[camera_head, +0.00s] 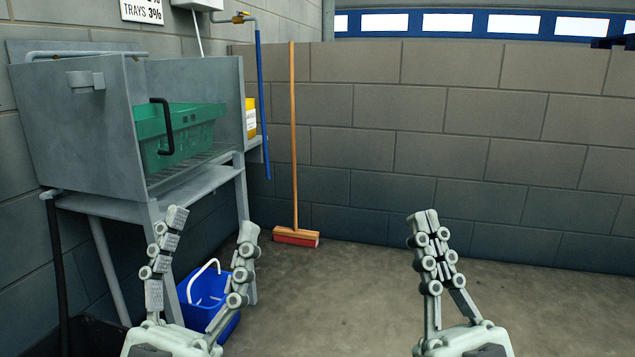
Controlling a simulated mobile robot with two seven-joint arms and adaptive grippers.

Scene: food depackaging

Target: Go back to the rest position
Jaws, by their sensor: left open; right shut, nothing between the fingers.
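My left gripper (211,222) is at the lower left of the head view. Its two fingers are spread apart with nothing between them. It shows in front of the sink stand's legs and partly covers the blue bucket. My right gripper (424,222) is at the lower right of centre. Its fingers meet at the tips and hold nothing. Both grippers point upward in the picture and appear clear of everything around them.
A grey metal sink stand (75,140) with a green crate (190,128) is at the left. A blue bucket (208,288) stands on the floor below it. A broom (293,140) leans on the block wall (440,120). The floor (340,290) between and right of the grippers is clear.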

